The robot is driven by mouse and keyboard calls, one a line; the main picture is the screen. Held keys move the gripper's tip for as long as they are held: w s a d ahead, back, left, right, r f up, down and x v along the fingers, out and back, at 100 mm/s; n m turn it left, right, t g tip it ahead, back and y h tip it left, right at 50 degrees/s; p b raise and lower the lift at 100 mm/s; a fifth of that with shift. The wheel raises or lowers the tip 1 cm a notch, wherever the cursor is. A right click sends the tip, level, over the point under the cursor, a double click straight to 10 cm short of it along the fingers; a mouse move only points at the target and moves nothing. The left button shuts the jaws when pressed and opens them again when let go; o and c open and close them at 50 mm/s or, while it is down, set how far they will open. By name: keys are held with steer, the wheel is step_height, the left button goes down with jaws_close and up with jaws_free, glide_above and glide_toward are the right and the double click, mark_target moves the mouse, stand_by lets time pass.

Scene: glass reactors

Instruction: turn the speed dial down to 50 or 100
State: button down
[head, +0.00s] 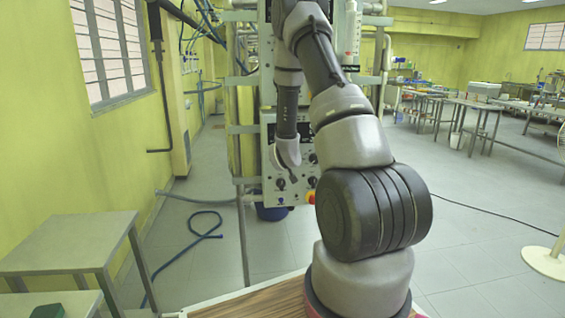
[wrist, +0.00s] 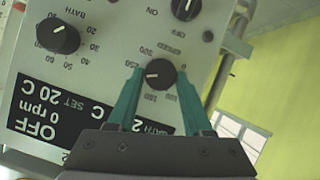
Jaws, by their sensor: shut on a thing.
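The speed dial (wrist: 160,74) is a small round black knob with a white pointer line on the grey control panel (wrist: 105,55). The wrist view shows the panel upside down. The pointer lies toward the left of that picture, on the side of the 250 mark. My gripper (wrist: 160,78) has its two green fingers on either side of the dial and is shut on it. In the head view my gripper (head: 293,178) is at the front of the panel (head: 272,160), and my arm hides part of it.
A larger black BATH knob (wrist: 58,36) and another black knob (wrist: 187,8) are near the dial. A black display (wrist: 50,125) reads OFF and 0 rpm. An orange-red button (head: 311,197) is low on the panel. A grey table (head: 70,243) stands at the left.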

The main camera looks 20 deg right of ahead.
steer(key=shift+w+a+f+n+t+h, duration=0.2)
steer(key=shift+n+t+h, duration=0.4)
steer(key=shift+n+h, duration=1.5)
steer(key=shift+s+a+f+n+t+h, duration=0.15)
steer(key=shift+f+n+t+h, duration=0.4)
steer(key=shift+n, duration=2.9)
steer(key=shift+w+a+f+n+t+h, duration=0.1)
steer(key=shift+n+t+h, duration=0.55)
steer(key=shift+n+h, duration=1.55)
steer(key=shift+d+n+y, duration=0.1)
steer(key=shift+n+y, duration=0.45)
steer(key=shift+n, duration=0.2)
steer(key=shift+c, duration=1.6)
jaws_free()
